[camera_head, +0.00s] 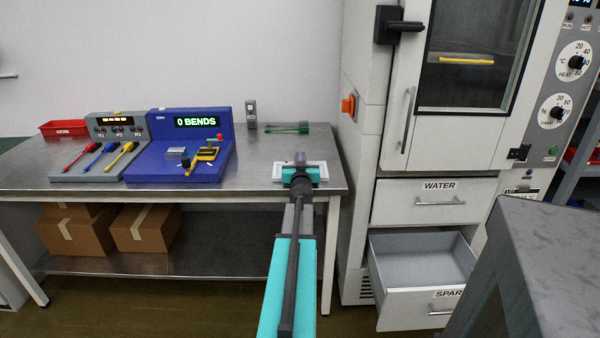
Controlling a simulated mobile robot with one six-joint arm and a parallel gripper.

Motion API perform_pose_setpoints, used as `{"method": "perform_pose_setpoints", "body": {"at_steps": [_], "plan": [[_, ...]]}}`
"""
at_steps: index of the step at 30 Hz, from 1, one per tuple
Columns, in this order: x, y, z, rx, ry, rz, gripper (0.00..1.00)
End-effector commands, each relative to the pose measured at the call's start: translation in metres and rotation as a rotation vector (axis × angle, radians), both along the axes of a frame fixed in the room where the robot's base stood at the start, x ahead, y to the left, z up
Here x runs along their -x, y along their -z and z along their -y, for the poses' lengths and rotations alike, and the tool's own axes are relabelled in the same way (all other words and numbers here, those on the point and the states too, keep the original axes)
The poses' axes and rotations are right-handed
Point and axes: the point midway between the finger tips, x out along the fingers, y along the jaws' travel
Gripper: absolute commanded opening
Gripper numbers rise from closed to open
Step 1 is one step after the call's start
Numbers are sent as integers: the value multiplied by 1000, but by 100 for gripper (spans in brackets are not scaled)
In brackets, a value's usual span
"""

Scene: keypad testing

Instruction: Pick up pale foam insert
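A pale, flat rectangular piece (277,171), which looks like the foam insert, shows at the right front of the steel table. My gripper (300,158) is over its middle and hides much of it. The pale piece sticks out to the left and right of my gripper. My arm reaches in from the bottom of the picture. The fingers are small and dark here, so I cannot tell whether they are open or shut, or whether they touch the piece.
The steel table (250,181) also bears a blue bend tester (168,128), a grey panel with coloured levers (78,168), a red tray (63,128) and a green tool (288,127). Right of it stands a grey cabinet with an open drawer (420,262). A dark surface (545,235) is at the near right.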

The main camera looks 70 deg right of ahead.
Motion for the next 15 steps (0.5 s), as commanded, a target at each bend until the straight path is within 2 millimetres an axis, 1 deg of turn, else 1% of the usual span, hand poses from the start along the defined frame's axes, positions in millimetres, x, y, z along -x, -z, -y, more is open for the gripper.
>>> {"method": "perform_pose_setpoints", "body": {"at_steps": [15], "plan": [[0,-3,0,0,0,0,0]]}}
